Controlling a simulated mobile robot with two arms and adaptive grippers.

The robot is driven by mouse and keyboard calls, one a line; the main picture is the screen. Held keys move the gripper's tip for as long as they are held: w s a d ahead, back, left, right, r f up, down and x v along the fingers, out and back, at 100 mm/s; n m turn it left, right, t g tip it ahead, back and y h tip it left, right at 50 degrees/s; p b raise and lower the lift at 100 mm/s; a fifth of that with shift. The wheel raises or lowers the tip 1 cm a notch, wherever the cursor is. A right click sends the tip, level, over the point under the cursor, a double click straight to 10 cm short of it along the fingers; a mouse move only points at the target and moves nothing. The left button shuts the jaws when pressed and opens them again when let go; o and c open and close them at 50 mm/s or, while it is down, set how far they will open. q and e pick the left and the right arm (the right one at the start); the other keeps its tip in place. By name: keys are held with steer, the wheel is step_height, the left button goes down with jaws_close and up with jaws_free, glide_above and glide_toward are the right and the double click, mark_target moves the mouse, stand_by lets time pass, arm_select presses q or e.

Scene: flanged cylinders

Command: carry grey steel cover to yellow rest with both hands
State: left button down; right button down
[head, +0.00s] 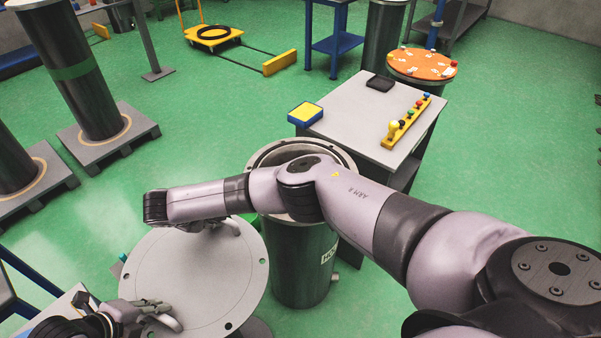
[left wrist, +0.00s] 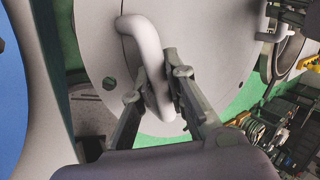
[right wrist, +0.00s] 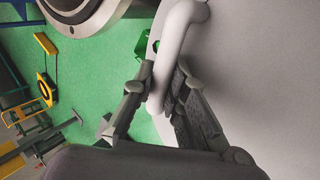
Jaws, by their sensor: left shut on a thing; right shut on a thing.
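The grey steel cover (head: 205,278) is a round flat disc with small holes near its rim, at the lower left of the head view. My left gripper (head: 158,312) is shut on its near handle, a bent bar that fills the middle of the left wrist view (left wrist: 150,55). My right gripper (head: 222,226) is shut on the far handle, which shows in the right wrist view (right wrist: 172,50). The cover looks roughly level, beside the open dark cylinder (head: 300,262). I cannot tell which thing is the yellow rest; what lies under the cover is hidden.
A yellow trolley (head: 213,36) stands far back. Dark cylinders on pallets (head: 113,140) stand at left. Green floor is clear between.

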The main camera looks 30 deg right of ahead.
steer(key=shift+d, duration=0.15)
arm_select(q)
steer(key=c, duration=1.5)
jaws_free()
steer(key=shift+s, duration=0.1)
steer(key=shift+s+a+f, duration=0.1)
steer(key=shift+f, duration=0.2)
arm_select(e)
steer(key=c, duration=2)
jaws_free()
steer(key=shift+s+f, duration=0.2)
steer(key=shift+f, duration=0.05)
arm_select(q)
steer(key=shift+r, duration=0.2)
arm_select(e)
steer(key=o, duration=0.5)
steer(key=shift+r, duration=0.2)
